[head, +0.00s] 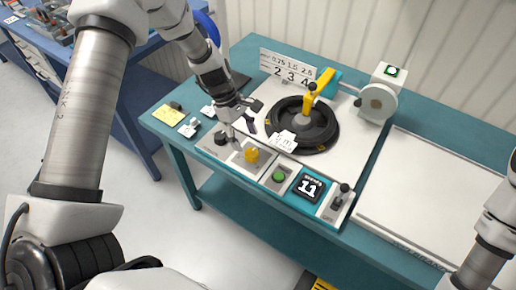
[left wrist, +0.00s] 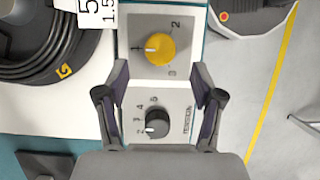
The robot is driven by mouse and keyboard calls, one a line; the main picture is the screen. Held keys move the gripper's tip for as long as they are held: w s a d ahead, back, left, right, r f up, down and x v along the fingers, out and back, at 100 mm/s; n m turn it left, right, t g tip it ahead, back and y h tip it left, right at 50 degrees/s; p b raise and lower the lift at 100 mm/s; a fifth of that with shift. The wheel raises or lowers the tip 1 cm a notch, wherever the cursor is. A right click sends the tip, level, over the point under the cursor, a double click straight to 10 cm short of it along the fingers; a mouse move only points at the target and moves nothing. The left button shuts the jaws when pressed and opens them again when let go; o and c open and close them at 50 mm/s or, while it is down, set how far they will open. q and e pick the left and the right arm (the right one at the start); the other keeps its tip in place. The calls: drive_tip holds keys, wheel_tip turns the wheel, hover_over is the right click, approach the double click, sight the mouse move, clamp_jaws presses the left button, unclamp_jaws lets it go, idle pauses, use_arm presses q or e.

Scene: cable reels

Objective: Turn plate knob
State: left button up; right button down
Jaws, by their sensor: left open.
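My left gripper (head: 238,128) is open and empty above the front control strip of the bench. In the left wrist view its two fingers (left wrist: 158,85) stand apart on either side of the panel. A black knob (left wrist: 156,125) with a scale lies between the fingers' bases in that view; its white mark points left, near the 2. It also shows in the head view (head: 221,139). A yellow knob (left wrist: 160,48) is ahead of the fingertips, its mark toward the 1; it also shows in the head view (head: 252,155). No contact with either knob is visible. My right gripper is out of view.
A black cable coil (head: 322,133) with a yellow arm (head: 319,84) lies behind the strip. A white board (head: 430,190) lies at the bench's right.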

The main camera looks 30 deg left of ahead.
sight(253, 152)
use_arm(q)
drive_tip(key=x, duration=0.5)
drive_tip(key=shift+f, duration=0.35)
drive_tip(key=c, duration=1.1)
drive_tip(key=shift+c, duration=0.2)
drive_tip(key=m+g, duration=0.1)
drive_tip(key=m, duration=0.1)
drive_tip(key=m+g+y, duration=0.1)
drive_tip(key=m, duration=0.2)
drive_tip(key=shift+w+d, duration=0.1)
drive_tip(key=m+y, duration=0.1)
drive_tip(key=m, duration=0.2)
drive_tip(key=m+g+b, duration=0.1)
drive_tip(key=m, duration=0.2)
drive_tip(key=shift+d+m+g+y, duration=0.1)
drive_tip(key=shift+m+g+y, duration=0.2)
drive_tip(key=shift+m+y, duration=0.1)
drive_tip(key=m+y, duration=0.1)
drive_tip(key=m, duration=0.2)
drive_tip(key=m+y, duration=0.1)
drive_tip(key=m, duration=0.2)
drive_tip(key=shift+d, duration=0.15)
drive_tip(key=m+y, duration=0.1)
drive_tip(key=m, duration=0.2)
drive_tip(key=m+y, duration=0.1)
drive_tip(key=m, duration=0.2)
drive_tip(key=shift+d+y+p, duration=0.1)
drive_tip(key=shift+y+p, duration=0.2)
drive_tip(key=shift+p, duration=0.05)
